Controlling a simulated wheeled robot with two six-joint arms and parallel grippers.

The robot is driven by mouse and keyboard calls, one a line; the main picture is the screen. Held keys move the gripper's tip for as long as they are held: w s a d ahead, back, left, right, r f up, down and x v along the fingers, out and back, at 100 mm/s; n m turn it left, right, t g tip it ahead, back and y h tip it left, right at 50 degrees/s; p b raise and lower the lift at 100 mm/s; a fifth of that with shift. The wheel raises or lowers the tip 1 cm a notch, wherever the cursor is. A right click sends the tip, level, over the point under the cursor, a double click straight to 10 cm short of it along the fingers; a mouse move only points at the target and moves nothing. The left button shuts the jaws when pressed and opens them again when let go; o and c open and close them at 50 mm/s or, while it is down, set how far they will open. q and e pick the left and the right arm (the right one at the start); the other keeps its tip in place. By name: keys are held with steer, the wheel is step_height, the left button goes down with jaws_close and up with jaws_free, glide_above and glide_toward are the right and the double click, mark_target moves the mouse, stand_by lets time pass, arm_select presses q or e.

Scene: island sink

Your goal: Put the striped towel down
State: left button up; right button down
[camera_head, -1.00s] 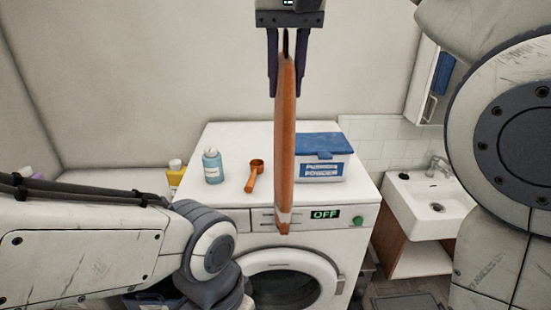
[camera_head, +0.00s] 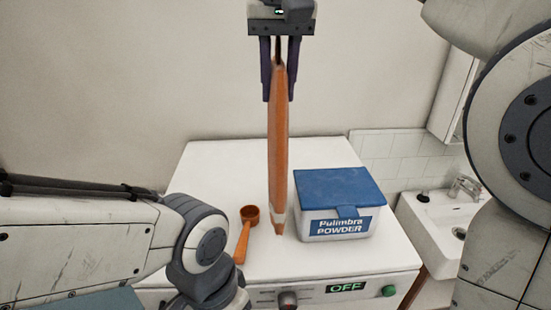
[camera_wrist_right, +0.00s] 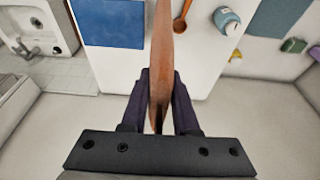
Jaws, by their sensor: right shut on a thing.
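The towel (camera_head: 278,150) is orange-brown with a pale band near its lower end. It hangs narrow and upright from my right gripper (camera_head: 279,92), which is shut on its upper end. In the head view its lower end shows against the white top of the washing machine (camera_head: 215,165), between the orange scoop and the powder box; I cannot tell whether it touches. The right wrist view also shows the towel (camera_wrist_right: 162,45) between the fingers of the right gripper (camera_wrist_right: 160,78). Part of my left arm shows at the lower left, but its gripper is out of view.
A blue-lidded powder box (camera_head: 338,195) stands right of the towel. An orange scoop (camera_head: 245,232) lies left of it. A blue bottle (camera_wrist_right: 227,20) shows in the wrist view. The rear left of the machine top looks clear. A sink (camera_head: 440,225) is at right.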

mark_target(279, 128)
steer(key=shift+f+b, duration=0.3)
steer(key=shift+f, duration=3.4)
steer(key=c, duration=0.7)
jaws_free()
